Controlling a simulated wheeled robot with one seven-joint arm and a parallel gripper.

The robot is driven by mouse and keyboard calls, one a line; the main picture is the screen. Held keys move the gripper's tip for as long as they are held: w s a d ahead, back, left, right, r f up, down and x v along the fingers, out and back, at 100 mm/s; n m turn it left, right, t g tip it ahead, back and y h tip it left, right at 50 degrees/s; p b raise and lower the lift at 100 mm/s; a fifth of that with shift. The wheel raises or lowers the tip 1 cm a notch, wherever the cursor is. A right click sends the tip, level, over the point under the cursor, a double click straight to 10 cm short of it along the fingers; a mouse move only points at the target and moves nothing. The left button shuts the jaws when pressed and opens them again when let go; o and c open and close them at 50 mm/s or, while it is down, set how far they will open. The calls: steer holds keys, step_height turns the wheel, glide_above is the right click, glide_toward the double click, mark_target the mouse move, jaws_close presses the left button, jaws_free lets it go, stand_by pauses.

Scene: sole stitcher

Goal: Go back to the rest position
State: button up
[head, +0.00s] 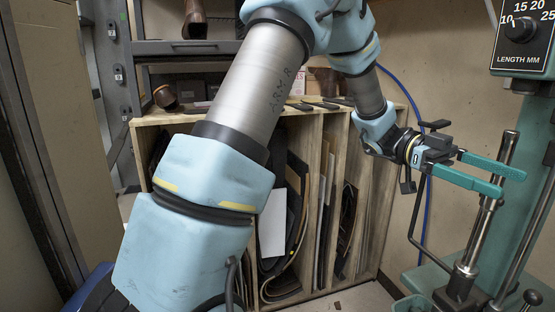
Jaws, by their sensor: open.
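My gripper (498,176) shows at the right in the head view, with two teal fingers pointing right. My arm crosses the middle of the view, bends at the top and comes down to the gripper.
A wooden rack (390,195) with upright slots holds dark sheets behind my arm. A metal shelf (185,47) stands behind it at the upper left. A dial panel (522,38) is at the top right. A blue cable (424,215) hangs along the wall.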

steer(key=w+a+f+n+t+h, duration=0.1)
steer(key=w+n+t+h, duration=0.2)
steer(key=w+n+t, duration=0.5)
steer(key=w+a+f+n+t+h, duration=0.1)
steer(key=w+f+n+t+h, duration=0.2)
steer(key=w+t, duration=0.85)
steer(key=w+a+f+n+t+y, duration=0.2)
steer(key=w+a+n+t+y, duration=0.15)
steer(key=w+a+n, duration=0.4)
steer(key=w+a+f+n+t+y, duration=0.1)
steer(key=w+a+f+y, duration=0.15)
steer(key=a, duration=0.45)
steer(key=w+a+f+n+y, duration=0.1)
steer(key=a+n+y, duration=0.15)
steer(key=a, duration=0.35)
steer(key=s+a+f+n+g+y, duration=0.2)
steer(key=s+a+f+y, duration=0.15)
steer(key=a, duration=0.35)
steer(key=s+a+f+n+g+y, duration=0.1)
steer(key=s+a+f+n+y, duration=0.15)
steer(key=s+a, duration=0.35)
steer(key=s+a+f+n+g, duration=0.1)
steer(key=s+a+n+g, duration=0.2)
steer(key=s, duration=0.5)
steer(key=shift+s+a+f+g, duration=0.3)
steer(key=shift+s+a+g, duration=0.1)
steer(key=shift+a, duration=0.25)
steer(key=shift+h, duration=0.25)
